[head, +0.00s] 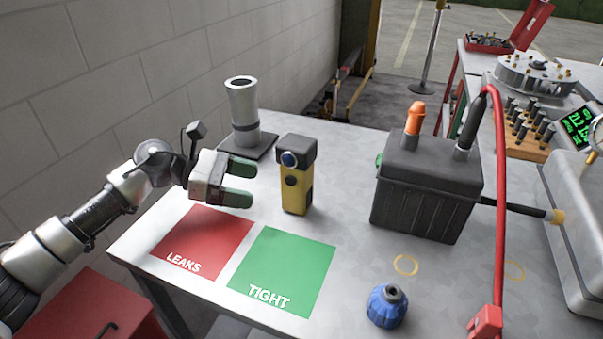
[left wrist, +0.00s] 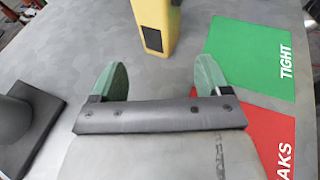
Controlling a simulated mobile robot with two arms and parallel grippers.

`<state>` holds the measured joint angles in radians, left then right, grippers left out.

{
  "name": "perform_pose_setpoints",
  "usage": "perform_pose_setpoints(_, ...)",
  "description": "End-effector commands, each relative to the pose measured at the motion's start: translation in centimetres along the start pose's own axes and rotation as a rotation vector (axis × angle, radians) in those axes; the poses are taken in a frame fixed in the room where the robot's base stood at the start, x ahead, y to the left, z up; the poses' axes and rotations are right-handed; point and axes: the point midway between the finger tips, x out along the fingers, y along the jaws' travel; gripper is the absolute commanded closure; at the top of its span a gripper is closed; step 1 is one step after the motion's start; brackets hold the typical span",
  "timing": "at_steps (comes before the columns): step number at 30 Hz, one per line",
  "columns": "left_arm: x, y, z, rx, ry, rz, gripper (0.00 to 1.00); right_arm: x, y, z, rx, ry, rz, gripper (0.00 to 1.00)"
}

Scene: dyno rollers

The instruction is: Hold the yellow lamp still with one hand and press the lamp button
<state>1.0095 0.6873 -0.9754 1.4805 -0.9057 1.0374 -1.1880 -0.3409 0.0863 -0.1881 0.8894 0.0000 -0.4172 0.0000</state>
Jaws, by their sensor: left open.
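The yellow lamp (head: 296,187) stands upright on the grey table, with a black head and a round blue-dark lens facing forward. Its lower body also shows in the left wrist view (left wrist: 156,22), just beyond my fingertips. My left gripper (head: 241,184) is open and empty, to the left of the lamp, with its green fingers pointing toward it. A gap lies between the fingertips and the lamp. I cannot clearly make out the lamp button. My right gripper is not in view.
A red LEAKS mat (head: 203,243) and a green TIGHT mat (head: 283,271) lie in front. A grey cylinder on a dark base (head: 243,112) stands behind my left gripper.

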Motion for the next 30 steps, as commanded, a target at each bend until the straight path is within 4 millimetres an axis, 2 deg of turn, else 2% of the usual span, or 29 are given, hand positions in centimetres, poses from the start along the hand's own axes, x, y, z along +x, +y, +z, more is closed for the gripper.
perform_pose_setpoints(11,5.3,-0.1,0.2,-0.001,-0.001,-0.003,0.23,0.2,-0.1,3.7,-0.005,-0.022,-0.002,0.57)
perform_pose_setpoints(21,8.6,-0.1,0.0,0.0,-0.001,-0.002,0.23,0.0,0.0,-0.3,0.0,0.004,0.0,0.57)
perform_pose_setpoints(30,9.3,-0.1,0.1,-0.001,-0.001,-0.001,0.23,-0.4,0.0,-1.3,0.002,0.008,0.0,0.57)
